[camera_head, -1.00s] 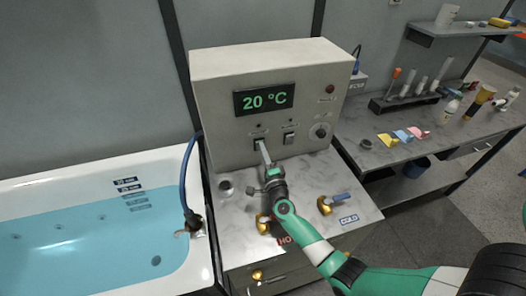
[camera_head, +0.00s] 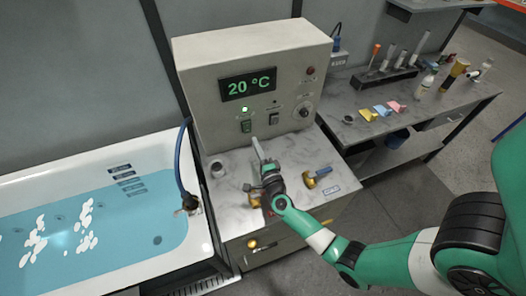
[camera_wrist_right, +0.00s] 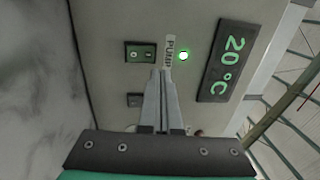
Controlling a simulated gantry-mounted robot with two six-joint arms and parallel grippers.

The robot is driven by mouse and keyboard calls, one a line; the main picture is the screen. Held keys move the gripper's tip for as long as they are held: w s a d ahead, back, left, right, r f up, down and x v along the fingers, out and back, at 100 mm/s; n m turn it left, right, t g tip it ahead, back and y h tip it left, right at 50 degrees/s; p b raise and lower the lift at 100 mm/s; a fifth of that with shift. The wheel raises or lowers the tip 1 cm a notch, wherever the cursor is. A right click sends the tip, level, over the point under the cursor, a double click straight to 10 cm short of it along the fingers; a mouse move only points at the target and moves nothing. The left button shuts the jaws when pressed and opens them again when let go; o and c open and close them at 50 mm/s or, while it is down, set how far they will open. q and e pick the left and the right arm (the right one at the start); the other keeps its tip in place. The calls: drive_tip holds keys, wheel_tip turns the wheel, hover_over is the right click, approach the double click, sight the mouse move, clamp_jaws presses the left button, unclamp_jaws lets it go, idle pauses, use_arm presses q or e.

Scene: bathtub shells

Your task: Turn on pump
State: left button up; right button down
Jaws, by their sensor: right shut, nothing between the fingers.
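The control box (camera_head: 210,85) stands on the marble-topped cabinet, its display reading 20 °C. The pump switch (camera_head: 246,127) on its front face is lit green, and the small lamp (camera_head: 245,109) above it glows green. In the right wrist view, the switch (camera_wrist_right: 140,53) sits beside the PUMP label (camera_wrist_right: 170,48) and the lit lamp (camera_wrist_right: 183,56). My right gripper (camera_head: 256,142) is shut and empty, its fingertips just below and in front of the switch. It also shows in the right wrist view (camera_wrist_right: 163,76). My left gripper is not in view.
The bathtub (camera_head: 80,172) at the left holds blue water with white bubbly patches (camera_head: 85,225). A second switch (camera_head: 273,119) and a dial (camera_head: 304,109) are on the box. A workbench (camera_head: 350,130) is at the right.

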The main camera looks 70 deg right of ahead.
drive_tip(key=s+a, duration=0.2)
drive_tip(key=s+a+r+p, duration=0.1)
drive_tip(key=s+a, duration=0.1)
drive_tip(key=shift+a, duration=0.2)
drive_tip(key=shift+w, duration=0.1)
